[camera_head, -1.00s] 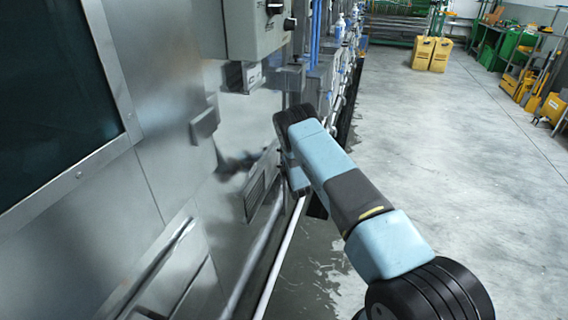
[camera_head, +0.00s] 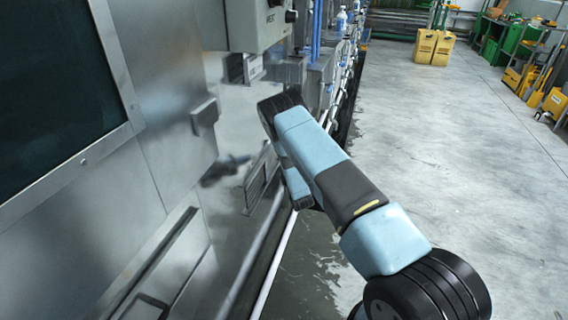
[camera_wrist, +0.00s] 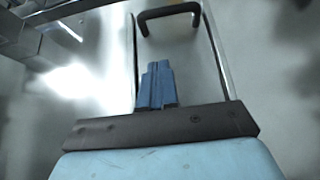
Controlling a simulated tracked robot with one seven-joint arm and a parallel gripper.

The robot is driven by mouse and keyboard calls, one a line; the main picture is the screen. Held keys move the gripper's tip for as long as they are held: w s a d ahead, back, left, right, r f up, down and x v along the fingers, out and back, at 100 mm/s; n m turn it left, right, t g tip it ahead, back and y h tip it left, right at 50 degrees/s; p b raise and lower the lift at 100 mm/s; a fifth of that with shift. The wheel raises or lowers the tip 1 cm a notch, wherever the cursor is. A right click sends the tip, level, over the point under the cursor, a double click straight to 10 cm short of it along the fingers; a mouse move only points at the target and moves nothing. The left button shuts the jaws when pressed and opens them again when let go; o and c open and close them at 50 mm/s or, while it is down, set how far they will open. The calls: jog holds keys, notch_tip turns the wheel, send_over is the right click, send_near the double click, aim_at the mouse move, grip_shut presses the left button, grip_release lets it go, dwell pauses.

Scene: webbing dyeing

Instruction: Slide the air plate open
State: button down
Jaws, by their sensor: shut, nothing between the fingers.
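In the wrist view, a flat metal plate (camera_wrist: 195,68) lies between two long rails, with a black bar handle (camera_wrist: 168,13) at its far end. I take this to be the air plate. My gripper (camera_wrist: 156,66) shows its blue fingers pressed together and empty, over the plate and short of the handle. A gap shows between fingertips and handle in the picture; whether the fingers touch the plate I cannot tell. In the head view my arm reaches toward the machine wall, and my fingers are hidden. A framed panel (camera_head: 258,180) sits on the wall beside the arm.
The steel machine wall (camera_head: 175,110) with a dark window (camera_head: 50,90) stands left. A control box (camera_head: 262,22) juts out above my arm. Pipes (camera_head: 278,262) run low along the wall. The floor (camera_head: 450,130) on the right is open, with yellow containers (camera_head: 434,48) far back.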

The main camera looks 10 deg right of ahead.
jog(key=shift+s+d, duration=0.2)
jog(key=shift+s, duration=0.85)
jog(key=s+d+r+m+g+h, duration=0.1)
jog(key=d+r+m+g+h, duration=0.3)
jog(key=r, duration=1.2)
jog(key=s+d+r+m+g+y, duration=0.1)
jog(key=r+m, duration=0.5)
jog(key=r, duration=1)
jog(key=s+d+r+m+g, duration=0.2)
jog(key=s+d+r+m, duration=0.15)
jog(key=s+r, duration=1.05)
jog(key=s+r+m+g, duration=0.2)
jog(key=s+r+m, duration=0.1)
jog(key=s, duration=1.5)
jog(key=s+d+r+m+g, duration=0.1)
jog(key=s+r+m+g, duration=0.2)
jog(key=s, duration=1.6)
jog(key=shift+r, duration=0.2)
